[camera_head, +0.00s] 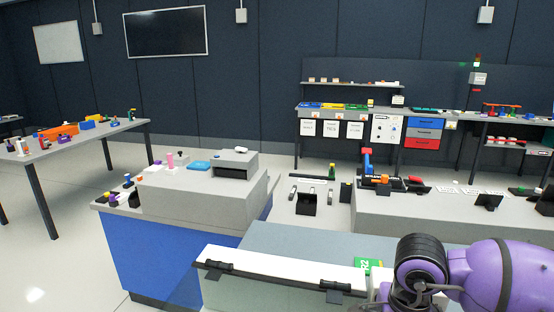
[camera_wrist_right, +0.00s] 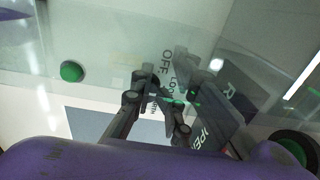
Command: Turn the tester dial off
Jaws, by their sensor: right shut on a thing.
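In the head view my purple right arm comes in at the lower right, and the gripper's grip is not clear there. My left gripper is not in view.
A green round button (camera_wrist_right: 72,71) sits left of the fingers. In the head view a long clear-fronted case with black clips (camera_head: 285,268) stands in front. A grey bench with a blue side (camera_head: 165,262) is to the left. Floor is open at the far left.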

